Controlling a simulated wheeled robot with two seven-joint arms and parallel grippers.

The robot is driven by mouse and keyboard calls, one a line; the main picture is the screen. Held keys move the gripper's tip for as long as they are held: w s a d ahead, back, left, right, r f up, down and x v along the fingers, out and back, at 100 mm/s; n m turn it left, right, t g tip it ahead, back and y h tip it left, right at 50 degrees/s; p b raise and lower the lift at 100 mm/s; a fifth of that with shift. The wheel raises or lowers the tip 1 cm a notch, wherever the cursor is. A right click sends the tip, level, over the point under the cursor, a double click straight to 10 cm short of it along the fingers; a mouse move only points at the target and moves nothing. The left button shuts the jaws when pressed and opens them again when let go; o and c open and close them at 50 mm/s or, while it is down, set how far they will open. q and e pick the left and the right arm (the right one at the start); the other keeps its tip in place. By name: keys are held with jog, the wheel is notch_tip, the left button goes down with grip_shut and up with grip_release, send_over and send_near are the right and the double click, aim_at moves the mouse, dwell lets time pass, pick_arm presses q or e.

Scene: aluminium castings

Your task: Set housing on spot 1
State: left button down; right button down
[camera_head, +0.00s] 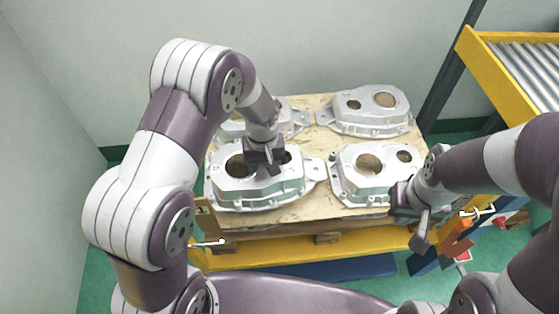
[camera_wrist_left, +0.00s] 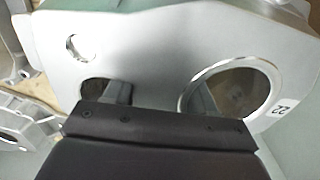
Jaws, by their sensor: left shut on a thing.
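Several silver cast housings sit on a wooden board (camera_head: 313,215). My left gripper (camera_head: 268,168) comes down from above onto the front left housing (camera_head: 255,192). In the left wrist view the gripper (camera_wrist_left: 160,98) has one finger in the housing's small hole and the other in its large round hole, shut on the metal between them. This housing (camera_wrist_left: 150,50) carries a label reading 22. I cannot tell whether it is clear of the board. My right gripper (camera_head: 405,203) is beside the front right housing (camera_head: 372,180); its fingers are unclear. I cannot identify spot 1.
Two more housings lie behind, one at back right (camera_head: 368,112) and one at back left (camera_head: 295,118), partly hidden by my left arm. A yellow frame (camera_head: 300,255) carries the board. A roller conveyor (camera_head: 525,75) stands at the right. Walls are close behind and left.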

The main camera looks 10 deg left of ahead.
pick_arm(q)
notch_tip(320, 180, down, 4)
jog(key=shift+b, duration=0.4)
jog(key=shift+r, duration=0.1)
jog(key=shift+c, duration=1.8)
grip_release()
jog(key=shift+f, duration=0.2)
jog(key=shift+r, duration=0.1)
notch_tip(320, 180, up, 12)
jog(key=shift+r+p, duration=0.1)
jog(key=shift+p, duration=1)
